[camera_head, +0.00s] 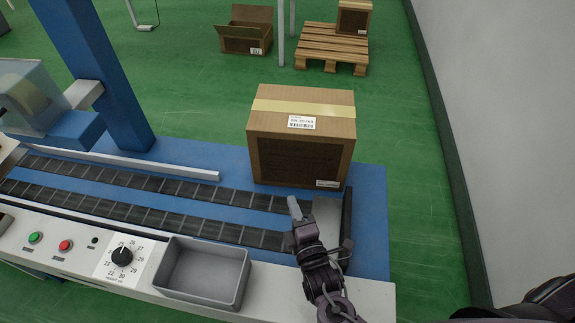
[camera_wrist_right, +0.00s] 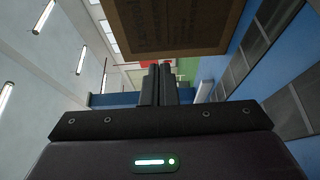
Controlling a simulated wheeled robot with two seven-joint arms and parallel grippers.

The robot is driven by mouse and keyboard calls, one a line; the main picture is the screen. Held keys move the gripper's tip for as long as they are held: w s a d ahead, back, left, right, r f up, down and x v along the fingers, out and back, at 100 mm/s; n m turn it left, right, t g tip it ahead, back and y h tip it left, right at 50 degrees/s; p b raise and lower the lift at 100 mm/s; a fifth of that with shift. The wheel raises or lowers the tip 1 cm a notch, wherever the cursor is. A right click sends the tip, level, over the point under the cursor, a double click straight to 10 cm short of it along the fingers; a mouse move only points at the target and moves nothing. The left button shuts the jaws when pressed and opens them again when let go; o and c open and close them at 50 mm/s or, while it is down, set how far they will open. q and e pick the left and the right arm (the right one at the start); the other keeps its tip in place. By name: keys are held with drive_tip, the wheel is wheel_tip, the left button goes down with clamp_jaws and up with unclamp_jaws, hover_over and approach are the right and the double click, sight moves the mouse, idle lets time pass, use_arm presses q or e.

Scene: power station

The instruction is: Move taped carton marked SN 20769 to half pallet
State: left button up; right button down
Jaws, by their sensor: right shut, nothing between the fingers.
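A brown carton (camera_head: 301,137) with a tape strip along its top and a white label reading SN 20769 sits upright at the far right end of the blue machine bed. Its lower part also shows at the top of the right wrist view (camera_wrist_right: 175,25). My right gripper (camera_head: 294,208) is shut and empty, just in front of the carton's near lower left side, above the end of the roller tracks. Its closed fingers also show in the right wrist view (camera_wrist_right: 158,85). The wooden half pallet (camera_head: 330,48) stands on the floor at the back, with another carton (camera_head: 354,18) on its far right part. My left gripper is out of view.
An open carton (camera_head: 246,32) stands on the floor left of the pallet. A blue column (camera_head: 95,60) and a tape head (camera_head: 40,100) rise at the left. A grey tray (camera_head: 202,272) and control panel line the front. Green floor is clear between bed and pallet; a wall runs along the right.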

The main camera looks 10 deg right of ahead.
approach(287, 156)
drive_tip(key=w+a, duration=0.3)
drive_tip(key=w+d, duration=0.2)
drive_tip(key=shift+w, duration=0.35)
drive_tip(key=shift+w+d+f, duration=0.1)
drive_tip(key=shift+w+d, duration=0.1)
drive_tip(key=shift+w, duration=0.1)
